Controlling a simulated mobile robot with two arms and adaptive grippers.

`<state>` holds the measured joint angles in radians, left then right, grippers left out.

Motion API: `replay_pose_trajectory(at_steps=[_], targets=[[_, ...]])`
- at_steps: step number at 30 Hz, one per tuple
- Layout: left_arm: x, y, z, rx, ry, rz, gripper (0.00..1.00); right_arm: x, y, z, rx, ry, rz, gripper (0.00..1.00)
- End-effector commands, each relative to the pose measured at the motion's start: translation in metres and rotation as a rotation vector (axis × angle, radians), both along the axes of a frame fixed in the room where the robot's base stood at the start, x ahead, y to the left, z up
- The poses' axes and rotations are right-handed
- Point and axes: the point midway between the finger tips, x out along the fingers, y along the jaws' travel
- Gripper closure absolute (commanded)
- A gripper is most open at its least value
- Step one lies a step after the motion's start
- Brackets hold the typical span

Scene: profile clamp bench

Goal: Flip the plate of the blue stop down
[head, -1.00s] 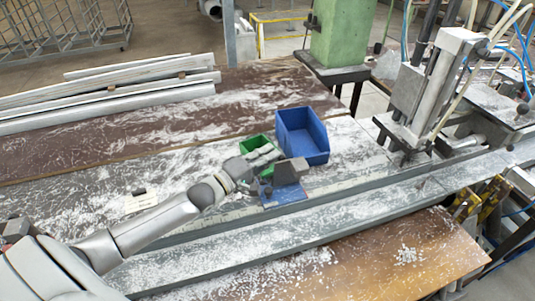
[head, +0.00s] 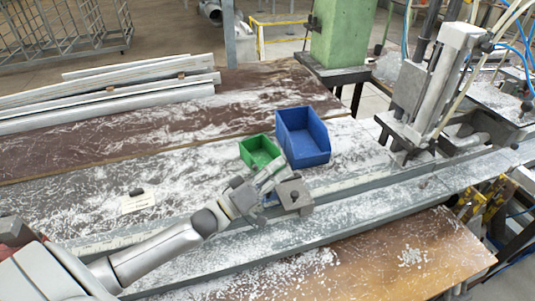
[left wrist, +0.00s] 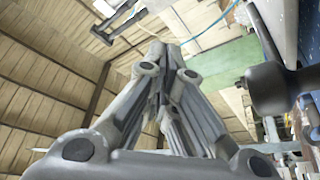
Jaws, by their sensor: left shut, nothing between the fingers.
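The blue stop (head: 270,201) sits on the grey rail in the middle of the head view, mostly hidden behind its plate and my left gripper. Its grey plate (head: 294,196) is now low, in front of the blue body, with a dark round spot on its face. Whether it lies fully flat cannot be told. My left gripper (head: 277,172) is shut and empty, just behind and left of the plate; contact is unclear. The left wrist view shows its closed fingers (left wrist: 167,55). A dark knob (left wrist: 272,88) is beside them at the right. My right gripper is not in view.
A green bin (head: 259,151) and a blue bin (head: 303,138) stand close behind the stop. A clamp machine (head: 433,90) stands at the right of the rail (head: 385,196). White profiles (head: 110,95) lie at the back left. The rail right of the stop is clear.

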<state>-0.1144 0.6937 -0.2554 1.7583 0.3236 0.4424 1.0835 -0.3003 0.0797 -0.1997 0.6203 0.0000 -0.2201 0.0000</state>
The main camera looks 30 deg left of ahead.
Motion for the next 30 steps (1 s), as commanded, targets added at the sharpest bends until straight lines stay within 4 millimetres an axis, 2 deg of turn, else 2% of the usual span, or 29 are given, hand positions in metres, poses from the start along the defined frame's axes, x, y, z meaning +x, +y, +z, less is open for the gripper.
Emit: replay_pose_trajectory(at_steps=[3, 8, 15, 30], targets=[[-0.007, -0.008, -0.006, -0.004, 0.003, -0.001, 1.00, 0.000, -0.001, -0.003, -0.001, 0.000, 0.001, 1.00], [-0.014, -0.016, -0.013, 0.105, -0.093, 0.000, 1.00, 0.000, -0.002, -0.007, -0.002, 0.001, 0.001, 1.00], [-0.024, -0.027, -0.024, 0.097, -0.087, -0.001, 1.00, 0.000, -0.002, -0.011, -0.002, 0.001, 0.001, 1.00], [-0.031, -0.035, -0.038, 0.098, -0.084, 0.000, 1.00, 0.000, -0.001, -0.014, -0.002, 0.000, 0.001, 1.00]])
